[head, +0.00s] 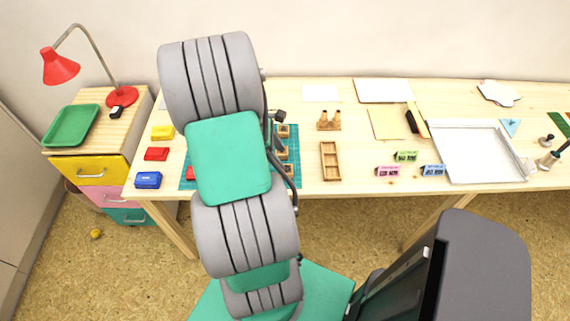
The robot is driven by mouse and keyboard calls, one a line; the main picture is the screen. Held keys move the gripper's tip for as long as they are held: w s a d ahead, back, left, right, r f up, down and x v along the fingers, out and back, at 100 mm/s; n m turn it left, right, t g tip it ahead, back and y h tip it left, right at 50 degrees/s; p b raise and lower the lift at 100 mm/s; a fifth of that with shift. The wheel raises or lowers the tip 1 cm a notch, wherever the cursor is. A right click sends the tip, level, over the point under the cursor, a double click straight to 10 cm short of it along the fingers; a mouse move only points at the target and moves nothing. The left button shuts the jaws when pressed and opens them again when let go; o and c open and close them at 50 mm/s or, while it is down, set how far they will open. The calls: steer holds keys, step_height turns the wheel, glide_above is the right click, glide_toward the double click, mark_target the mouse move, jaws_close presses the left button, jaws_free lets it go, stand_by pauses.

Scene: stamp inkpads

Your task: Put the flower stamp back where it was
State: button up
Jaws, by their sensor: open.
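I cannot tell which stamp is the flower stamp. Small wooden blocks, perhaps stamps, stand in a column on the teal mat (295,173), just right of my arm; the top block (284,131) is one of them. Two wooden pegs stand on a small wooden stand (328,126) farther right. My gripper is hidden behind my arm.
Yellow (162,132), red (156,154) and blue (148,180) inkpads line the left table edge. Three small labelled blocks, including a green one (405,156), stand right of the wooden tray. A large white tray (433,150) lies farther right. Bare table surrounds the wooden tray.

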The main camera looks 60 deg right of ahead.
steer(key=w+a+r+m+t, duration=0.1)
steer(key=w+a+r+t, duration=0.1)
steer(key=w+a+r, duration=0.5)
steer(key=w+a+r+m+t, duration=0.15)
steer(key=w+a+r, duration=0.25)
steer(key=w+a, duration=0.45)
steer(key=s+a+r+m+t+y, duration=0.1)
steer(key=a+r+t, duration=0.1)
steer(key=a, duration=0.8)
steer(key=s+a+r+m+t+y, duration=0.1)
steer(key=a+r+t, duration=0.1)
steer(key=a, duration=0.9)
steer(key=shift+s+m, duration=0.15)
steer(key=shift+m, duration=0.2)
steer(key=shift+a, duration=0.1)
